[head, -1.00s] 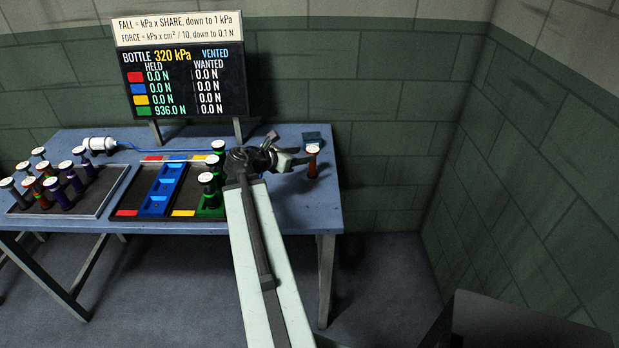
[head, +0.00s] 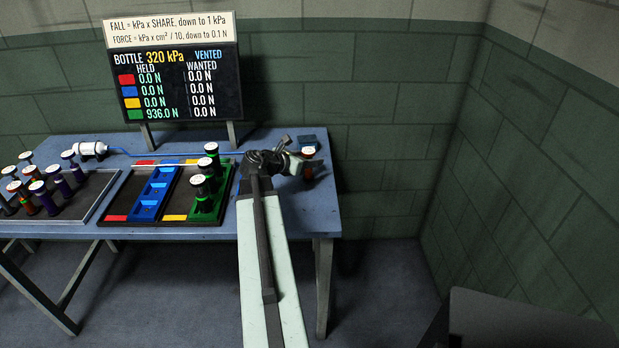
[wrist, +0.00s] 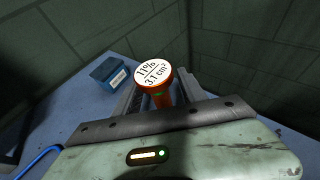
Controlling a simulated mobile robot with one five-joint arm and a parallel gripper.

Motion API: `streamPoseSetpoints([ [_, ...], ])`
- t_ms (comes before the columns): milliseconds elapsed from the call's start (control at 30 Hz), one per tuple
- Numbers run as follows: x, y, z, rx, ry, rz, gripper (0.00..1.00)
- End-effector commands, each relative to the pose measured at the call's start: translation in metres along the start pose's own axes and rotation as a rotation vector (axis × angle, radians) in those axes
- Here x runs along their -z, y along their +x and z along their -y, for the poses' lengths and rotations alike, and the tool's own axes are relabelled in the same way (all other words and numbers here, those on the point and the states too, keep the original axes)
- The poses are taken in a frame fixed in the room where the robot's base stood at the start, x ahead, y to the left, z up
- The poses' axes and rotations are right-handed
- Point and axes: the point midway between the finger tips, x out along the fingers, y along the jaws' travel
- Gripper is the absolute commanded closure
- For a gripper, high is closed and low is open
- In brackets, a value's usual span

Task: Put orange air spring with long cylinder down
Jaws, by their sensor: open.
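The orange air spring (head: 308,152) stands at the right end of the blue table. It has a white round cap, which reads 11% and 31 cm² in the wrist view (wrist: 153,72). My gripper (head: 303,169) is open at the spring. In the wrist view, its dark fingers (wrist: 153,98) lie on either side of the orange body. The spring looks upright. Its foot is hidden by my gripper, so I cannot tell exactly how it meets the table.
A small blue box (wrist: 110,73) is close beside the spring. Left of my arm is a board with red, blue, yellow and green parts (head: 150,200), with several green springs (head: 204,190). Farther left is a tray of springs (head: 85,208). A display (head: 178,82) stands behind. A wall is behind the table.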

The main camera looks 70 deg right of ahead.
Motion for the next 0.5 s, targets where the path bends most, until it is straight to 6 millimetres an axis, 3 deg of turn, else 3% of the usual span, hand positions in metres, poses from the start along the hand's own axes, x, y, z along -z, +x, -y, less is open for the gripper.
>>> streamPoseSetpoints([
  [133,-0.0007,-0.0008,0.0001,-0.001,0.000,0.000,0.51],
  [167,-0.0008,-0.0008,0.0002,0.000,0.000,0.000,0.57],
  [300,-0.0008,-0.0008,0.0003,0.000,0.000,0.000,0.96],
  [333,-0.0008,-0.0008,0.0003,0.000,0.000,0.000,1.00],
  [500,-0.0009,-0.0007,0.0005,0.000,0.000,0.000,1.00],
])
